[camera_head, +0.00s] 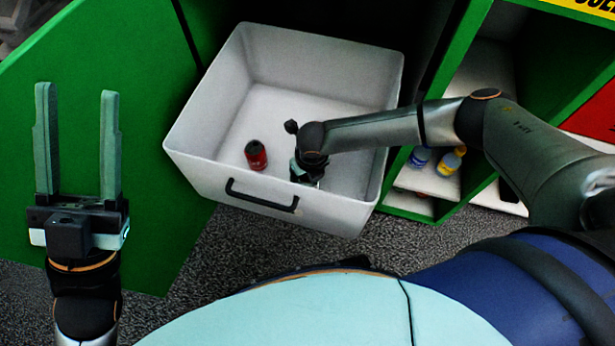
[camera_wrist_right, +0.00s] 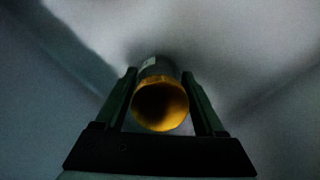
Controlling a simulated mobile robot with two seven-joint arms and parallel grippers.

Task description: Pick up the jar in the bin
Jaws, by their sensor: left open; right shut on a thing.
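The jar (camera_wrist_right: 160,104) shows in the right wrist view, its round yellow end facing the camera and a dark body with a pale patch behind it. My right gripper (camera_wrist_right: 158,73) is shut on it, one finger on each side. In the head view my right arm reaches into the white bin (camera_head: 385,110), and my right gripper (camera_head: 307,172) is low inside it, near the front wall. The jar is hidden under the wrist there. My left gripper (camera_head: 78,92) is open and empty, left of the bin with its fingers pointing up the picture.
A red can with a dark top (camera_head: 256,155) stands in the bin, left of my right gripper. The bin has a black front handle (camera_head: 262,198). A green shelf (camera_head: 436,205) on the right holds a blue bottle (camera_head: 420,157) and a yellow bottle (camera_head: 449,163). A green panel (camera_head: 150,120) is at left.

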